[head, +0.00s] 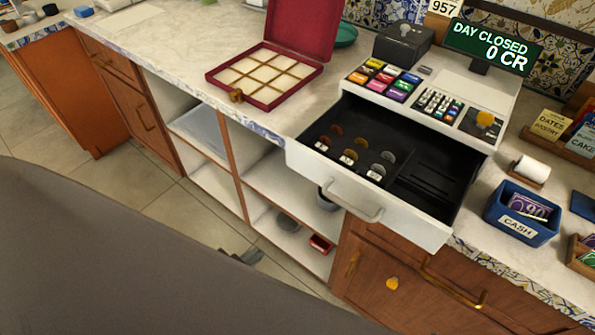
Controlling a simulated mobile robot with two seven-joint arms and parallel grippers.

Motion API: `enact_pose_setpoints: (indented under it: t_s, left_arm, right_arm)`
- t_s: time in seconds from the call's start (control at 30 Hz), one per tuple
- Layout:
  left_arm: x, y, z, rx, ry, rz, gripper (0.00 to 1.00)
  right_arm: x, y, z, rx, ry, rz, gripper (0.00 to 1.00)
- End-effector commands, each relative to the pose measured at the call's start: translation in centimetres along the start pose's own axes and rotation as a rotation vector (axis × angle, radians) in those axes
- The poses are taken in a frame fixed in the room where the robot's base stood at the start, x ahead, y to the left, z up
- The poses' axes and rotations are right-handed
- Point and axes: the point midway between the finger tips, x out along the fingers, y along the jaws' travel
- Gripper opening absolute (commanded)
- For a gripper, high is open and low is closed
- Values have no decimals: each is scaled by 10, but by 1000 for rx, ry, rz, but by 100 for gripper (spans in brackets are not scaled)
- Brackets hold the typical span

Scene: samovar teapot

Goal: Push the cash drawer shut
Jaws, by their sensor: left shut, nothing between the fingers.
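The cash drawer (336,185) is pulled well out of the white cash register (440,103). Its white front with a curved handle (355,205) juts past the counter edge. Several coins lie in its black compartments, and the slots at the right look empty. The register's display (492,47) reads "DAY CLOSED 0 CR". My left gripper (247,257) is mostly hidden behind my large grey arm; only its dark tip shows, shut and empty. It is low, in front of the shelves, to the left of the drawer and apart from it. My right gripper is not in view.
An open red box (264,75) with a divided tray stands on the counter left of the register. A blue cash bin (522,213) stands right of the drawer. Cabinet handles (455,288) stick out below. The floor before the cabinets is clear.

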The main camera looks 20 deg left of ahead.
Motion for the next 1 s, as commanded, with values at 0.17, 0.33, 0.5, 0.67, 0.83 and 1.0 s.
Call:
enact_pose_setpoints:
  t_s: [0.17,0.33,0.5,0.67,0.83,1.0]
  left_arm:
    - [-28,-35,-34,494,182,-133,0]
    - [-66,-49,-81,982,335,-286,0]
    - [-93,-48,-112,1279,422,-394,0]
    - [-99,-47,-122,1362,445,-428,0]
    - [-90,-47,-129,1361,448,-430,0]
    - [-76,-48,-139,1361,446,-430,0]
  right_arm:
    - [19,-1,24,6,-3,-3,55]
    - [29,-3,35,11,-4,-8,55]
    - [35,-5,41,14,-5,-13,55]
    - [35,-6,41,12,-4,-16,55]
    - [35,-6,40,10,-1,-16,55]
    - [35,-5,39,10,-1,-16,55]
